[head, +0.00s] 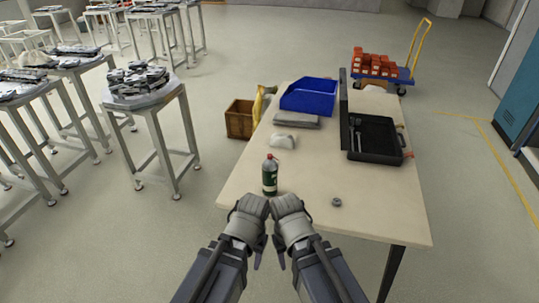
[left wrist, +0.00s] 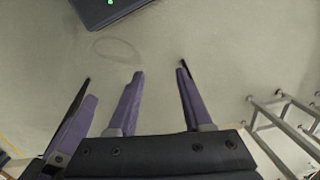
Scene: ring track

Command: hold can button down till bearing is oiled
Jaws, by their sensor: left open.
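A green can (head: 270,176) with a red top and a pale label band stands upright near the table's front left edge. A small grey ring-shaped bearing (head: 336,202) lies on the table to the right of it. My left gripper (head: 259,261) points down in front of the table edge, apart from the can. In the left wrist view its fingers (left wrist: 160,70) are spread with only floor between them. My right gripper (head: 281,261) hangs close beside it; its jaw gap is hidden in the head view.
The table (head: 305,181) also bears a blue bin (head: 309,97), a grey folded item (head: 296,121), a white lump (head: 283,140) and an open black case (head: 372,139). A wooden crate (head: 239,119) stands left of it. The table's middle is clear.

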